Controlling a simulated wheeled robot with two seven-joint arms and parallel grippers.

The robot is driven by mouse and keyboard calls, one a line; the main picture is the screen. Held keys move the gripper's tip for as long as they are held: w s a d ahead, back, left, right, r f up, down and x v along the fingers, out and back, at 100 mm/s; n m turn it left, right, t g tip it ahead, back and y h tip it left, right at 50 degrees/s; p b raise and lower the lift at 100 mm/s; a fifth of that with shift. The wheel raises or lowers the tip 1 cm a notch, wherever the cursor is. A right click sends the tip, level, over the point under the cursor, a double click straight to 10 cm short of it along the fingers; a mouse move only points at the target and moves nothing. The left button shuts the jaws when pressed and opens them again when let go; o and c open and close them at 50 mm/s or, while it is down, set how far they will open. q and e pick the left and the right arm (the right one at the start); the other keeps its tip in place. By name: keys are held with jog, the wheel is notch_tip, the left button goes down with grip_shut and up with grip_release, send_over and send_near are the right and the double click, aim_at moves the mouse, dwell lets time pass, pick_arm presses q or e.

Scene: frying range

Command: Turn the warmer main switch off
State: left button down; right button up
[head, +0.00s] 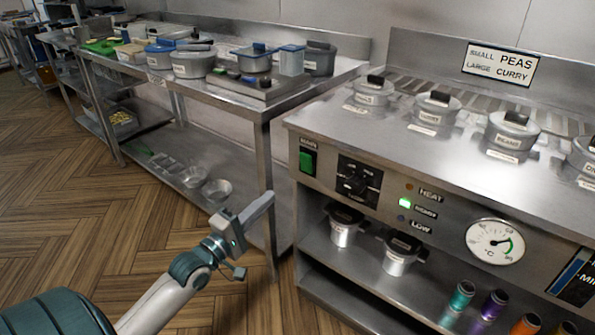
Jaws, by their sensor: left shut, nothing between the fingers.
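The warmer (330,205) is the steel counter unit on the right. Its main switch (307,160) is a green rocker in a dark frame at the left end of the front panel, with a small label above it. The green power lamp (404,203) looks lit. My left gripper (267,200) is shut and empty. In the picture it is below and left of the switch, apart from it, in front of the gap beside the warmer. My right gripper is out of view.
A black knob (356,184) sits right of the switch, and a round gauge (495,241) further right. Lidded pots (372,92) stand in the warmer top; two more pots (345,225) are on its shelf. A steel table (235,105) with containers stands to the left.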

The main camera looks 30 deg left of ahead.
aim_at(307, 160)
pick_arm(q)
jog(key=shift+r, duration=0.35)
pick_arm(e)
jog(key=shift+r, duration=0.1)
pick_arm(q)
jog(key=w, duration=0.4)
jog(key=w+r, duration=0.1)
jog(key=w, duration=0.4)
jog(key=w+d+r, duration=0.1)
jog(key=w, duration=0.3)
jog(key=shift+w, duration=0.4)
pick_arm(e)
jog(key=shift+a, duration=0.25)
pick_arm(q)
jog(key=shift+r, duration=0.1)
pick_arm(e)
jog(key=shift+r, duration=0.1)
pick_arm(q)
jog(key=shift+r, duration=0.1)
jog(key=shift+w+p, duration=0.2)
jog(key=shift+p, duration=0.9)
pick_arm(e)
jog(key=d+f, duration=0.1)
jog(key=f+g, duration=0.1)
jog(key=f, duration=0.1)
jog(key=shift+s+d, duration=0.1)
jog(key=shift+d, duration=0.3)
